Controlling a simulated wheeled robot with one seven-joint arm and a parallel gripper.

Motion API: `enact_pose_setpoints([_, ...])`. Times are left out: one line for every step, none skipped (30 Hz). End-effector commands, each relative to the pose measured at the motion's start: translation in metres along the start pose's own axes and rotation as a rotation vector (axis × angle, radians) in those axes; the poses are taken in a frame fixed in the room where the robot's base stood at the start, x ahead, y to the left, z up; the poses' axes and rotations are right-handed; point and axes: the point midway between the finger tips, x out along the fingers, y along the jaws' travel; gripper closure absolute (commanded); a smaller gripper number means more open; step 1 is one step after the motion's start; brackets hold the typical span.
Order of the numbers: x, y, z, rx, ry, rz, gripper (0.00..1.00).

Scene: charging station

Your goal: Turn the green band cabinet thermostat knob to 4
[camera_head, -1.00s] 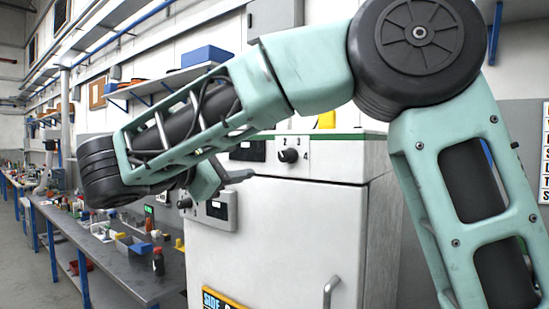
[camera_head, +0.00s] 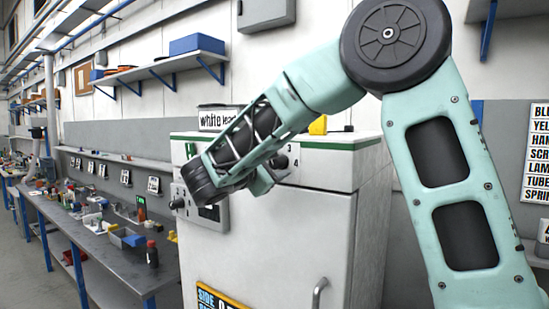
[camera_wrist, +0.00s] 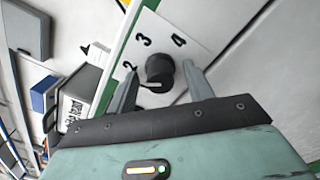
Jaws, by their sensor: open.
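The white cabinet (camera_head: 310,230) with a green band (camera_head: 335,144) along its top edge stands in front of me. Its black thermostat knob (camera_wrist: 160,68) sits on a white dial plate marked 2, 3 and 4. A pale mark on the knob shows on its lower left side, away from the 4. My gripper (camera_wrist: 160,72) is open, with one finger on each side of the knob; I cannot tell whether either touches it. In the head view the knob (camera_head: 281,161) is partly hidden by my gripper (camera_head: 268,176).
A second black knob (camera_head: 178,203) sits on a lower control panel (camera_head: 213,215) at the cabinet's left. A door handle (camera_head: 319,294) sticks out below. A white lettered box (camera_head: 217,118) and a yellow object (camera_head: 318,125) stand on top. A cluttered workbench (camera_head: 105,245) is at left.

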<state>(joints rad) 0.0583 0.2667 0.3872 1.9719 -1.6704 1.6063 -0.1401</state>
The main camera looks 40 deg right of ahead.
Motion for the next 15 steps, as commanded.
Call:
enact_pose_setpoints([0.0028, 0.0002, 0.0005, -0.001, 0.0, -0.001, 0.48])
enact_pose_setpoints([0.0038, 0.0, 0.0003, -0.001, 0.0, -0.001, 0.48])
enact_pose_setpoints([0.0046, -0.0003, 0.0, -0.001, 0.001, -0.001, 0.48])
enact_pose_setpoints([0.0049, -0.0004, -0.0002, -0.001, 0.001, -0.001, 0.48])
enact_pose_setpoints([0.0051, -0.0005, -0.0004, 0.0, 0.001, -0.001, 0.48])
enact_pose_setpoints([0.0051, -0.0006, -0.0005, 0.0, 0.001, -0.001, 0.48])
enact_pose_setpoints([0.005, -0.0006, -0.0006, 0.0, 0.001, -0.001, 0.48])
enact_pose_setpoints([0.0049, -0.0006, -0.0006, 0.0, 0.001, -0.001, 0.48])
enact_pose_setpoints([0.0049, -0.0006, -0.0006, 0.0, 0.001, -0.001, 0.48])
enact_pose_setpoints([0.0048, -0.0006, -0.0006, 0.0, 0.001, -0.001, 0.48])
enact_pose_setpoints([0.0048, -0.0006, -0.0005, 0.0, 0.001, -0.001, 0.54])
enact_pose_setpoints([0.0047, -0.0006, -0.0005, 0.0, 0.001, -0.001, 0.65])
enact_pose_setpoints([0.0047, -0.0005, -0.0005, 0.0, 0.001, -0.001, 0.73])
enact_pose_setpoints([0.0047, -0.0005, -0.0005, 0.0, 0.001, -0.001, 0.82])
enact_pose_setpoints([0.0046, -0.0005, -0.0005, 0.0, 0.001, -0.001, 0.93])
